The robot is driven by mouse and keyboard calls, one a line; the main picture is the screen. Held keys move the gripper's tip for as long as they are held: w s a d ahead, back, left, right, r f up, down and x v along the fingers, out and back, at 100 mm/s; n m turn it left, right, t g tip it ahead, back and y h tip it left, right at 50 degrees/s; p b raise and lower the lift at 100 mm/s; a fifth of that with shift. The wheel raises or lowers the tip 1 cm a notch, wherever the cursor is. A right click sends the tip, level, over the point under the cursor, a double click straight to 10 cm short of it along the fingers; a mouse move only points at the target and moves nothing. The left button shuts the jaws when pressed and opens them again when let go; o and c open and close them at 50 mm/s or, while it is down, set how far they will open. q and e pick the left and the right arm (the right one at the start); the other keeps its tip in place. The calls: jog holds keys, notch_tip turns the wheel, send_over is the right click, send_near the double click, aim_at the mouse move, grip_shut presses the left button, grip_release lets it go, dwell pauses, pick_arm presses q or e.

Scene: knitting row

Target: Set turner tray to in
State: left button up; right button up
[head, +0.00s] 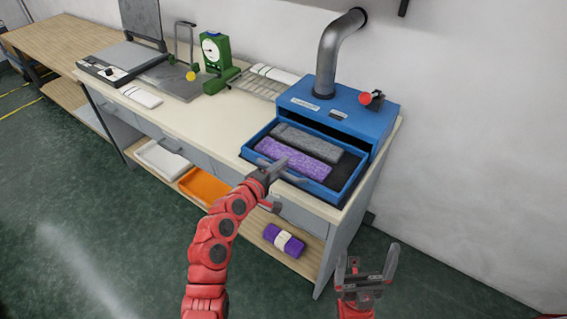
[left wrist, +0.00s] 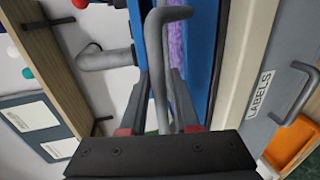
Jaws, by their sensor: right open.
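The blue turner tray (head: 341,199) is pulled out of the front of the blue machine (head: 345,112). It holds a grey knitted piece and a purple one on a dark bed. My left gripper (head: 281,166) is at the grey bar handle (head: 296,180) on the tray's front. In the left wrist view the handle (left wrist: 158,60) runs between the fingers of my left gripper (left wrist: 159,85), which look closed on it. My right gripper (head: 370,270) is open and empty, low in front of the bench's right end.
A red knob (head: 366,98) sits on the machine's top right. The bench (head: 215,113) also carries a green dial gauge (head: 215,52) and a wire rack. A purple bundle (head: 284,240) and an orange bin (head: 206,187) are on the lower shelf.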

pick_arm(q)
jog(key=shift+w+d+f, duration=0.15)
jog(key=shift+w+d, duration=0.25)
jog(key=shift+w, duration=0.15)
jog(key=shift+c, duration=0.2)
grip_shut()
dwell(1.0)
